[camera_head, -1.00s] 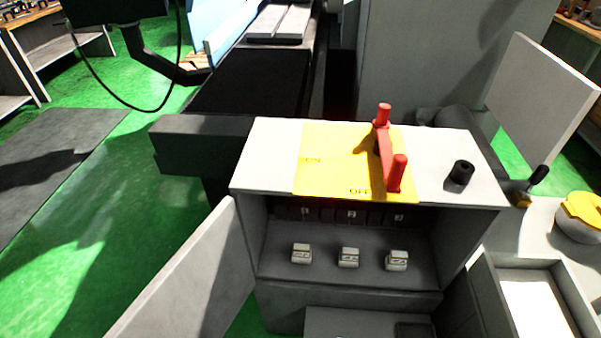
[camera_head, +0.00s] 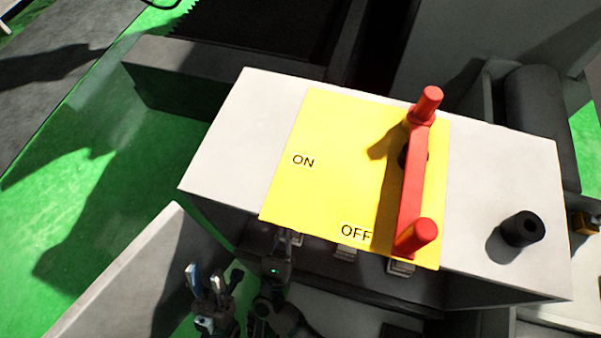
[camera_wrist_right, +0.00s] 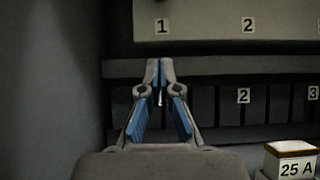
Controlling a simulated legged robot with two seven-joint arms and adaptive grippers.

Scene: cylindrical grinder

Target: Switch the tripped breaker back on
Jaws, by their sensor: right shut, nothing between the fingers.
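The red switch handle (camera_head: 411,185) stands on the yellow plate (camera_head: 335,150) atop the open cabinet, its lower end right of the word OFF. My right gripper (camera_head: 284,243) reaches into the cabinet front below the plate. In the right wrist view it (camera_wrist_right: 160,66) is shut and empty, in front of a dark row (camera_wrist_right: 203,105) with labels 2 and 3. Labels 1 and 2 are on a ledge (camera_wrist_right: 235,22) above. Its fingers hide part of the row; I cannot tell which breaker is tripped. My left gripper (camera_head: 213,274) is open and empty, left of the right one.
White blocks (camera_head: 401,267) sit inside the cabinet; one (camera_wrist_right: 291,162) reads 25 A. A black knob (camera_head: 522,229) stands on the cabinet top (camera_head: 235,135). The open door (camera_head: 125,275) is at lower left. Green floor lies left of the cabinet.

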